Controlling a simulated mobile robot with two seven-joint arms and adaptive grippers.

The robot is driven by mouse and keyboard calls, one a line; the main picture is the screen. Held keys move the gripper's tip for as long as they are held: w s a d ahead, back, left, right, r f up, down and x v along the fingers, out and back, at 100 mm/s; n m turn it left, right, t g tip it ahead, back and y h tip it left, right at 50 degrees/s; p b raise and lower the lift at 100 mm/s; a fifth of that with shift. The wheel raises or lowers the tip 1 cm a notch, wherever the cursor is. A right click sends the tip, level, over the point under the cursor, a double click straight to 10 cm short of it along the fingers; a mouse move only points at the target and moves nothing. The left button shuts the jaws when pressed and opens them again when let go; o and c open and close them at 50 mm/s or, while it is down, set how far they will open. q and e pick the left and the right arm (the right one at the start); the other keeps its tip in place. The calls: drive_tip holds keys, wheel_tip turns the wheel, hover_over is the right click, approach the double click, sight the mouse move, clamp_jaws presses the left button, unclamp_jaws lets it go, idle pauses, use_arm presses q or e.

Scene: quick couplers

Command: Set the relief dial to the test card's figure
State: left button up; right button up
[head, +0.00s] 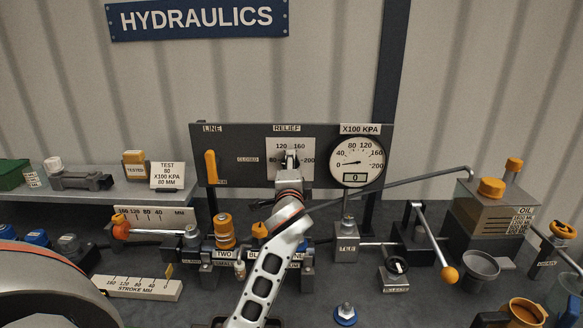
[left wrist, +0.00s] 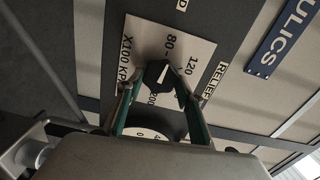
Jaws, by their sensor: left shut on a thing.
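The relief dial (left wrist: 164,75) is a black knob with a white pointer on a white plate (head: 305,163) under the RELIEF label. My left gripper (left wrist: 158,92) is shut on the knob, one green-edged finger on each side. In the head view my left gripper (head: 290,172) hides most of the dial. In the left wrist view the pointer seems to lie toward the 80 to 120 part of the scale; the exact figure is unclear. The test card (head: 167,175) stands on the left shelf and seems to read 80 X100 KPA. My right gripper is not in view.
The round gauge (head: 356,162) right of the dial shows 0 in its window. An orange LINE lever (head: 210,167) stands upright to the left. A lever with an orange knob (head: 449,274) and an oil tank (head: 490,215) stand at right. Couplers and a stroke scale (head: 138,287) crowd the bench.

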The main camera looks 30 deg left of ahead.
use_arm(q)
drive_tip(key=shift+n, duration=0.6)
drive_tip(key=o, duration=1.1)
drive_tip(key=v, duration=1.2)
drive_tip(key=shift+d, duration=0.1)
